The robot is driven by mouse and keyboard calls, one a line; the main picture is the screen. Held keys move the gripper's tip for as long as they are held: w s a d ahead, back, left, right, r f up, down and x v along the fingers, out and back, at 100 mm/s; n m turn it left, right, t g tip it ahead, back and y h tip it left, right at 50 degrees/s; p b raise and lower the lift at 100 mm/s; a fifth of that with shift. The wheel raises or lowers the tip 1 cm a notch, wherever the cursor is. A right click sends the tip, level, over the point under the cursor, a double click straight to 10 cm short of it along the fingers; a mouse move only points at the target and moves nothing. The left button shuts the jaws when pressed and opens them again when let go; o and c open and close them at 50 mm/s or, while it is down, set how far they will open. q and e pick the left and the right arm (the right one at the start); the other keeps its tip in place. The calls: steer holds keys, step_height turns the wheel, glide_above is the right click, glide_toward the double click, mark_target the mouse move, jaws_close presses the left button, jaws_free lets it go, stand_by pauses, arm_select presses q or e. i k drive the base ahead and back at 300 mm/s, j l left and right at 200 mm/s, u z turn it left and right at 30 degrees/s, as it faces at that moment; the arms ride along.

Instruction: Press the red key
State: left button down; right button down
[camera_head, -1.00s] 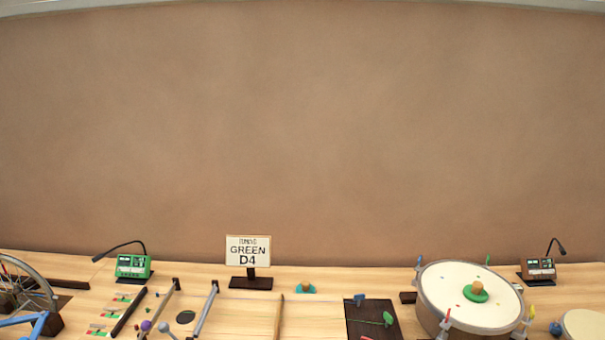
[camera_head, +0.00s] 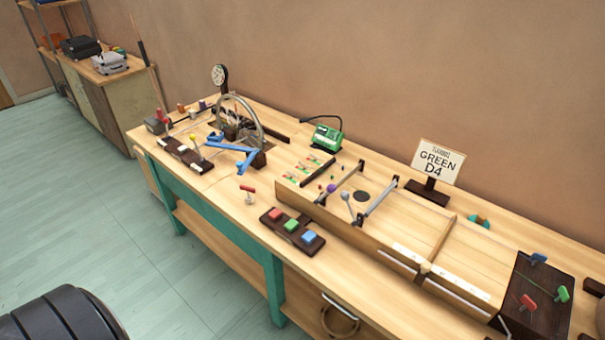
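The red key (camera_head: 275,213) is a small red block on a dark wooden base (camera_head: 304,244) near the front edge of the workbench. A green key (camera_head: 291,225) and a blue key (camera_head: 308,238) sit beside it in a row to its right. The red key looks unobstructed from above. Neither of my grippers is in view, so their state and distance from the key do not show.
A blue clamp frame and wheel (camera_head: 240,125) stand further left. Open floor (camera_head: 110,230) lies in front of the bench (camera_head: 225,225).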

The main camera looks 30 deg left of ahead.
mark_target(274, 214)
steer(key=u, duration=1.1)
